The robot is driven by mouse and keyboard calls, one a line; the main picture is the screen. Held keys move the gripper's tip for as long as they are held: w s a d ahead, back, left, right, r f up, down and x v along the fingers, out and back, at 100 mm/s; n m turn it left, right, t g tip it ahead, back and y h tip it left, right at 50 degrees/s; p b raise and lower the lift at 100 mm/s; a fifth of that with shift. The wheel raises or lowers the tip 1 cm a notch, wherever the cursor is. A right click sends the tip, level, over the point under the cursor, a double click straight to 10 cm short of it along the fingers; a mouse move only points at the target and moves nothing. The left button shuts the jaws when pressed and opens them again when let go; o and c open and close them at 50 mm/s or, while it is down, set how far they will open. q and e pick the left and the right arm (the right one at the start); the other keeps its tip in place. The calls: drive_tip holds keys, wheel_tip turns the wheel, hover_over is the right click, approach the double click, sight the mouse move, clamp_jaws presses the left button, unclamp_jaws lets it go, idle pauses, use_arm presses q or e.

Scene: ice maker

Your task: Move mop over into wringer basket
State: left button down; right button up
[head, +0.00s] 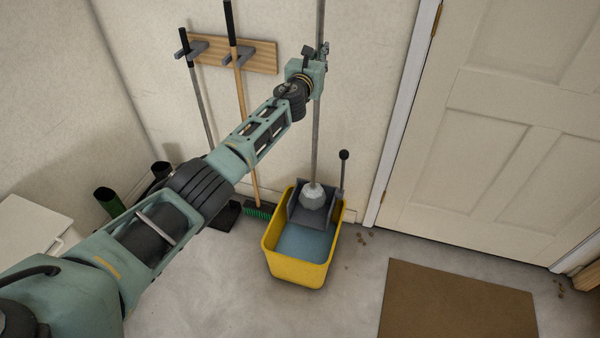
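The mop has a long grey handle (317,130) and a whitish head (312,196). It stands nearly upright over the yellow bucket (298,271). The mop head is at the grey wringer basket (330,216) at the bucket's back; I cannot tell whether it is inside or just above it. Bluish water (304,243) shows in the front of the bucket. My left gripper (322,65) is at the mop handle, high above the bucket, and appears closed around it. The wringer's lever (343,170) stands up to the right of the mop. My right gripper is not in view.
A broom (243,120) and another long-handled tool (200,100) hang on a wooden wall rack (262,57). A white door (500,140) is at the right. A brown mat (455,305) lies on the floor, with clear floor between it and the bucket.

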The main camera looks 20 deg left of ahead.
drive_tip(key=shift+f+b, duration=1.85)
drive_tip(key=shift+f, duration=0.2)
use_arm(q)
wheel_tip(320, 180, down, 8)
drive_tip(key=b, duration=0.4)
drive_tip(key=shift+f, duration=0.2)
drive_tip(key=c, duration=1.6)
unclamp_jaws()
drive_tip(key=shift+s+d, duration=0.1)
drive_tip(key=shift+o, duration=0.2)
drive_tip(key=s, duration=0.8)
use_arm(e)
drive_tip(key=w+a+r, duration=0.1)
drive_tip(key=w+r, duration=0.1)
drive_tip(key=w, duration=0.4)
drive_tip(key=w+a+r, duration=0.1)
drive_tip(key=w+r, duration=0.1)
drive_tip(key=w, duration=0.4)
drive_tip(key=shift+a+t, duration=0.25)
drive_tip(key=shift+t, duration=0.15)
